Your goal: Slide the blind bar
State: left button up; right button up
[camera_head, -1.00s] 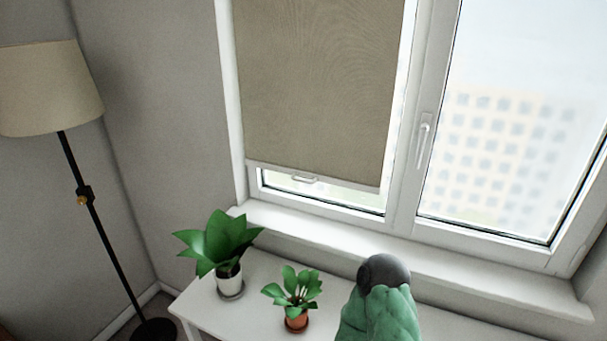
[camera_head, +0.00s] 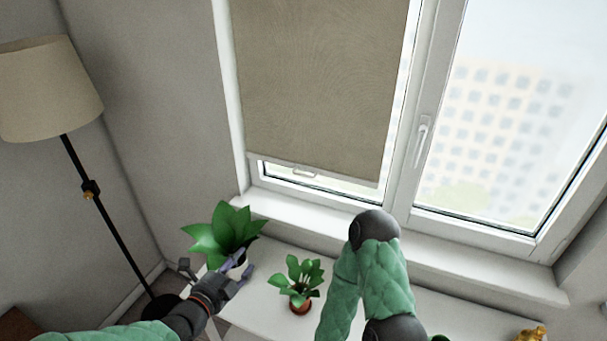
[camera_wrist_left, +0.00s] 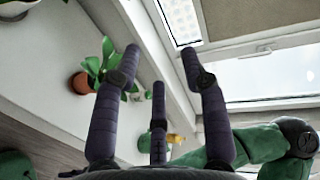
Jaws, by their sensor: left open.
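A beige roller blind (camera_head: 318,85) covers most of the left window pane. Its white bottom bar (camera_head: 345,178) hangs a little above the lower frame, with a small pull handle (camera_head: 304,173) near its left part. Part of the blind (camera_wrist_left: 255,14) also shows at the top of the left wrist view. My left gripper (camera_head: 226,270) is open and empty, in front of the larger potted plant and well below the bar; its spread purple fingers (camera_wrist_left: 160,70) fill the middle of the wrist view. My right arm (camera_head: 368,270) rises from the bottom centre; its gripper is out of view.
A larger plant (camera_head: 222,235) and a small plant in an orange pot (camera_head: 298,278) stand on a white table (camera_head: 262,296) under the sill (camera_head: 310,228). A floor lamp (camera_head: 48,90) stands left. A gold object (camera_head: 530,334) is at bottom right.

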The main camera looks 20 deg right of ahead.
aim_at(316, 172)
jog(key=i+l, duration=0.45)
jog(key=l, duration=0.25)
jog(key=i+l, duration=0.25)
jog(key=l, duration=0.1)
